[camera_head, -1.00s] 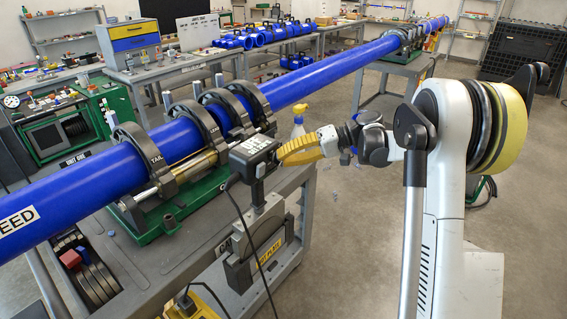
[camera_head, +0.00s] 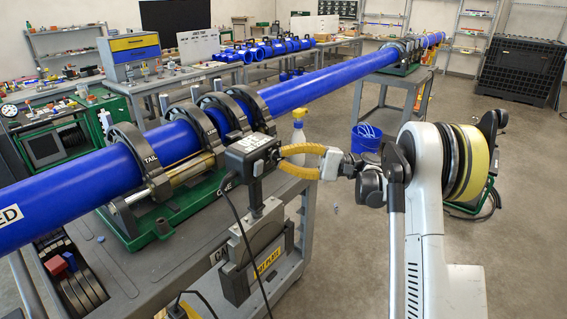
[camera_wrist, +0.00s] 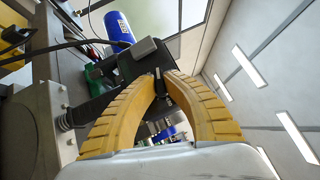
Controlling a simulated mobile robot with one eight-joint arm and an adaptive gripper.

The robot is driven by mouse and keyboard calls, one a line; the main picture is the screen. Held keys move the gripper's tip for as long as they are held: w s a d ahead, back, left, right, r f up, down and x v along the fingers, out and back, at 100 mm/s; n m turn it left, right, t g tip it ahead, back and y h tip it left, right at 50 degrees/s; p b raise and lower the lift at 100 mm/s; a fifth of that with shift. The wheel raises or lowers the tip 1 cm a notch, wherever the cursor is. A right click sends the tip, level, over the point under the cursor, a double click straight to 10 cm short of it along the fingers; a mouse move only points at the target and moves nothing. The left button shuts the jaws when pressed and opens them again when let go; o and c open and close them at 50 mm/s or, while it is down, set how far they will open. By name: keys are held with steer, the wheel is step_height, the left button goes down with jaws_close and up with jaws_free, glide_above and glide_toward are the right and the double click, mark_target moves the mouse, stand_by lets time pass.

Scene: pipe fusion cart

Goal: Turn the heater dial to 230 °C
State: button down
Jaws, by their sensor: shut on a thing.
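My gripper (camera_head: 281,154) has curved yellow fingers and reaches the box's right face from the right. In the wrist view, the fingertips of my gripper (camera_wrist: 161,76) close on a small dark dial (camera_wrist: 161,87) on the box (camera_wrist: 138,58). The dial is mostly hidden between the fingers. I cannot read its scale or setting in either view.
A black cable (camera_head: 240,225) hangs from the box past the cart's front. A long blue pipe (camera_head: 110,180) lies in the clamps (camera_head: 247,108) behind it. A spray bottle (camera_head: 298,135) stands behind my gripper.

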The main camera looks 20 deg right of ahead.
steer(key=shift+m+y, duration=0.3)
stand_by(0.4)
steer(key=c, duration=1.5)
jaws_free()
steer(key=shift+a, duration=0.1)
steer(key=shift+o, duration=0.2)
steer(key=v, duration=1.2)
steer(key=shift+s+f, duration=0.1)
steer(key=shift+s, duration=0.05)
